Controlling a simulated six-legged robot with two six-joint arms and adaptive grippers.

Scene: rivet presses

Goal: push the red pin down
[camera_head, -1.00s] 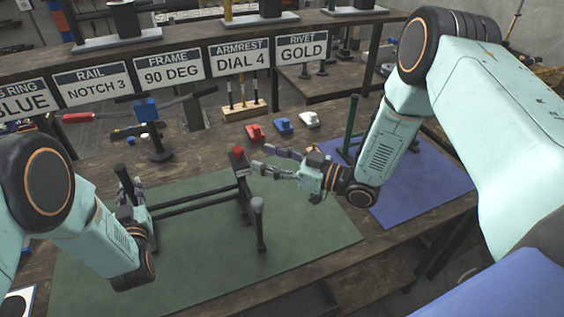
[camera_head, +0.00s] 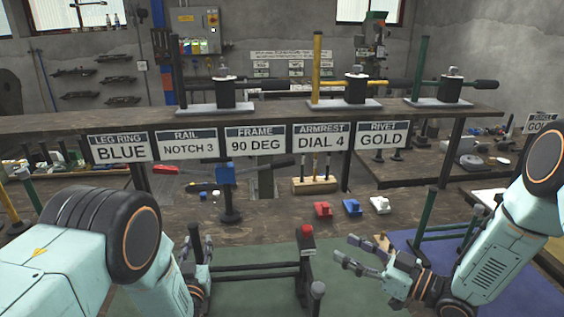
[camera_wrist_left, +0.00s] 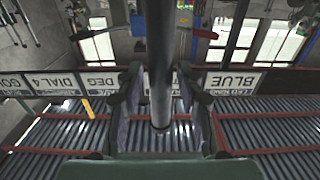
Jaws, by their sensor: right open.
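The red pin (camera_head: 306,230) is on top of a short black post of the dark frame (camera_head: 255,271) on the green mat. My right gripper (camera_head: 345,250) is open and empty, its fingers pointing left, just right of the pin and apart from it. My left gripper (camera_head: 196,255) is at the frame's left upright. In the left wrist view a dark bar (camera_wrist_left: 160,95) runs between its fingers, which look shut on it. My left arm hides part of that gripper in the head view.
A red block (camera_head: 322,209), a blue block (camera_head: 352,207) and a white block (camera_head: 380,205) lie behind the pin. A grey-topped post (camera_head: 317,292) stands in front of it. A blue mat (camera_head: 425,245) lies to the right. A signed shelf (camera_head: 255,140) spans the back.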

